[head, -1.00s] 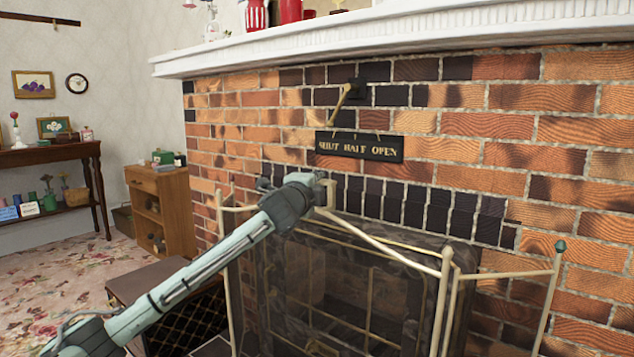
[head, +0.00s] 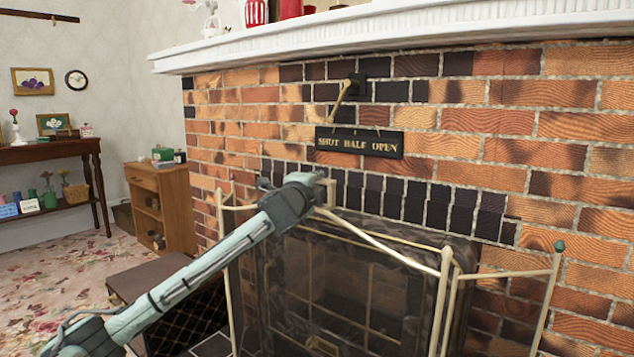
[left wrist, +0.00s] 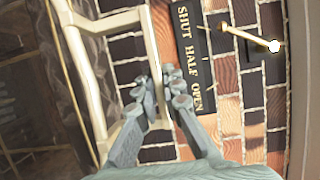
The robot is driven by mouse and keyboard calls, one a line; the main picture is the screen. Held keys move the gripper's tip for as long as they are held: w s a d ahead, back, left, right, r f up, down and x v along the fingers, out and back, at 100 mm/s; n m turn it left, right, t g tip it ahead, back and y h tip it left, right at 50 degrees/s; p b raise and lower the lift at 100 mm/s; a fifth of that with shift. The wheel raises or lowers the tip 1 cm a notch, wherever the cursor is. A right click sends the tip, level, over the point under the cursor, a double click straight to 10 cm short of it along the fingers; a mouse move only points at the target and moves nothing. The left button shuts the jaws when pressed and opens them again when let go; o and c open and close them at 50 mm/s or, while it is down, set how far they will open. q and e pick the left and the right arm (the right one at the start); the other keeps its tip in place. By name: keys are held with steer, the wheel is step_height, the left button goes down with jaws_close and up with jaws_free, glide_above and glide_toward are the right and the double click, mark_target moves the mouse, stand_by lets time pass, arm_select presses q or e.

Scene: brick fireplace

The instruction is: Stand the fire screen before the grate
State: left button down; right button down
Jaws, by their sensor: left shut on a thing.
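The fire screen (head: 443,300) is a folding, cream-framed mesh screen with several posts. It stands upright in front of the dark grate (head: 425,236), which shows dimly through the mesh. My left gripper (head: 324,190) is shut on the cream handle at the top of the screen. My right gripper is not in view.
A brass lever (head: 343,100) and a "SHUT HALF OPEN" plate (head: 359,142) are on the brick wall above. A white mantel (head: 400,38) juts out overhead. A dark box (head: 160,277) stands left of the screen, with a wooden cabinet (head: 160,206) behind it.

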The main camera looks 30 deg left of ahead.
arm_select(q)
steer(key=shift+s+r+p, duration=0.1)
steer(key=shift+r+p, duration=0.25)
steer(key=shift+r, duration=0.15)
steer(key=c, duration=1.6)
jaws_free()
steer(key=shift+o, duration=0.8)
steer(key=shift+d+f, duration=0.1)
steer(key=shift+f, duration=0.55)
steer(key=shift+o, duration=0.9)
steer(key=shift+r, duration=0.2)
steer(key=shift+s, duration=0.15)
